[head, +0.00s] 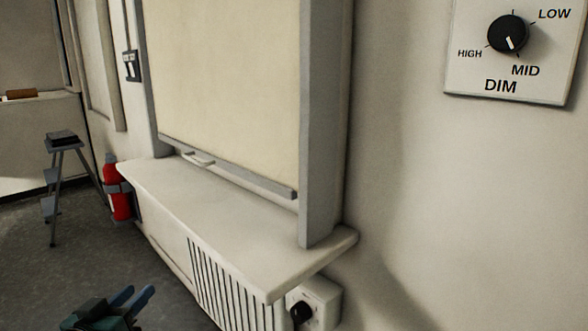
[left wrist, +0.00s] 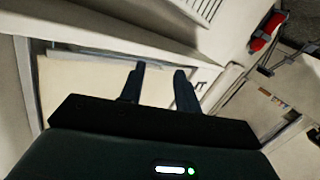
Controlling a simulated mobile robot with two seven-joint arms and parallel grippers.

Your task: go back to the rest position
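My left gripper (head: 135,293) is at the bottom left of the head view, above the dark floor and to the left of the radiator cover. Its two blue fingers stand apart with nothing between them. In the left wrist view the same gripper (left wrist: 159,72) shows dark fingers with an empty gap. A dimmer plate (head: 470,70) with a black knob (head: 508,35) is on the wall at the upper right, far from this gripper. The knob's white mark points down, slightly right, towards MID. My right gripper is not in view.
A white ledge (head: 220,210) juts out above a slatted cover (head: 225,285). A black knob on a white box (head: 322,297) is beneath its right end. A red fire extinguisher (head: 117,200) and a step stool (head: 62,145) stand at left. Open floor (head: 40,275) lies at lower left.

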